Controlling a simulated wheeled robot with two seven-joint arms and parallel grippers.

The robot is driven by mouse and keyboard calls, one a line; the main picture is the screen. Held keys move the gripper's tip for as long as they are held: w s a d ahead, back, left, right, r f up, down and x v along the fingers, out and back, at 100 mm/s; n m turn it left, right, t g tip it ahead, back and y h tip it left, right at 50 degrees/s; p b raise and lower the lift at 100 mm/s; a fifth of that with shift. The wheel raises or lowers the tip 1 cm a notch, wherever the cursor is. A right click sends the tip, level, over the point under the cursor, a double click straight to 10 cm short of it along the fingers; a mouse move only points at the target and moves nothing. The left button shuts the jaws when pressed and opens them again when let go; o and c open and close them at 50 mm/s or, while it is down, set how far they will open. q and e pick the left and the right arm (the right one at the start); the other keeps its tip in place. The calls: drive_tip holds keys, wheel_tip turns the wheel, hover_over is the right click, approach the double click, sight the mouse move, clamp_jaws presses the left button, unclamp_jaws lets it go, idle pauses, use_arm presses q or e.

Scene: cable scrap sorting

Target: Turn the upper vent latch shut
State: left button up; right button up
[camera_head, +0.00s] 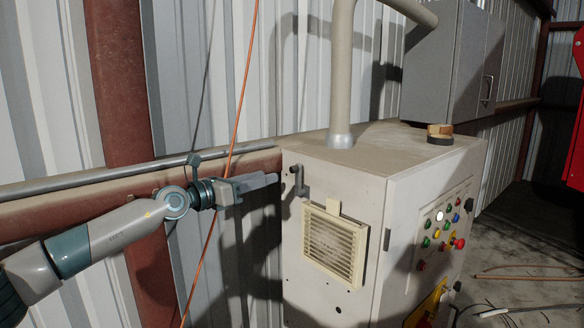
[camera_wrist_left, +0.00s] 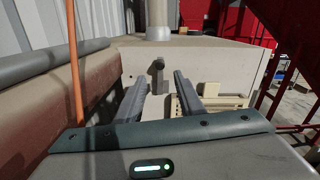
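The upper vent latch (camera_head: 302,188) is a small grey crank-shaped handle on the cabinet's side face, just above the vent's upper left corner. In the left wrist view the latch (camera_wrist_left: 158,72) stands ahead, between the lines of the two fingers. The louvred beige vent (camera_head: 333,245) sits below the latch; only part of it shows behind the right finger in the wrist view (camera_wrist_left: 222,102). My left gripper (camera_head: 276,179) is left of the latch and points at it. In the wrist view its fingers (camera_wrist_left: 160,88) are apart with nothing gripped. My right gripper is not in view.
The latch is on a pale control cabinet (camera_head: 375,165) with coloured buttons on its front. An orange cable (camera_head: 233,130) hangs by my left wrist. A rusty beam and grey pipe (camera_head: 100,178) run along the corrugated wall, close to the arm.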

sight(291, 170)
use_arm(q)
drive_tip(key=p+x, duration=0.2)
drive_tip(key=x, duration=0.9)
clamp_jaws()
